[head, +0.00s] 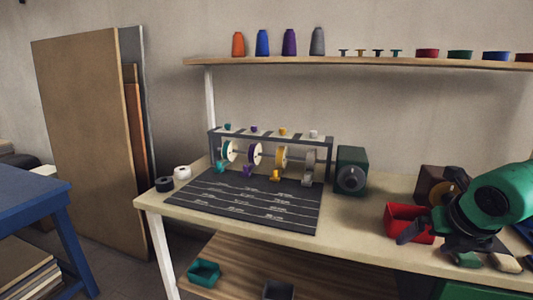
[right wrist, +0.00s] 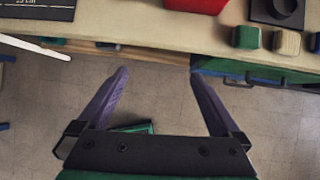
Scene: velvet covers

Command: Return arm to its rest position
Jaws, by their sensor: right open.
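My right gripper (head: 438,232) is at the right of the head view, at the end of my green arm. It is in front of the red bin (head: 400,215) on the workbench and partly covers it. In the right wrist view my right gripper (right wrist: 158,75) has its two purplish fingers wide apart with nothing between them. Beyond the fingertips are the bench's front edge and the floor below. My left gripper is not in view.
The workbench (head: 185,200) carries a dark mat (head: 240,205), a spool rack (head: 270,138) and a dark green machine (head: 351,172). A green block (right wrist: 246,37) and a beige block (right wrist: 286,42) lie near its edge. A blue table (head: 30,222) stands left.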

